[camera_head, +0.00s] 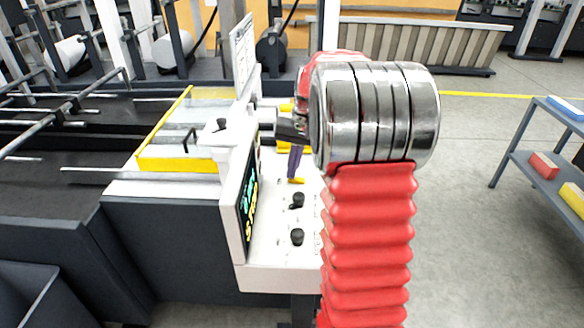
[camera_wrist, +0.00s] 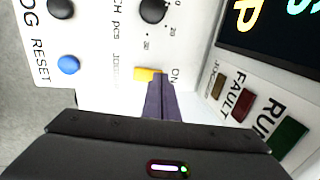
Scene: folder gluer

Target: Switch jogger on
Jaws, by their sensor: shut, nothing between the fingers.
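The yellow jogger switch (camera_wrist: 145,74) sits on the white control panel (camera_wrist: 100,92), between a faint label that seems to read JOGGER and the word ON. My gripper (camera_wrist: 161,84) is shut and empty, its purple fingers at the right end of the switch and partly covering it. Whether they touch it, and which way the switch is set, I cannot tell. In the head view my gripper (camera_head: 295,172) points down at the panel, with the yellow switch (camera_head: 297,181) at its tips.
Black knobs (camera_wrist: 152,10) and a blue RESET button (camera_wrist: 69,65) are close by. An upright face with a display (camera_wrist: 270,25) and RUN and FAULT lamps (camera_wrist: 237,104) rises beside the fingers. A shelf (camera_head: 540,165) stands right, with open floor between.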

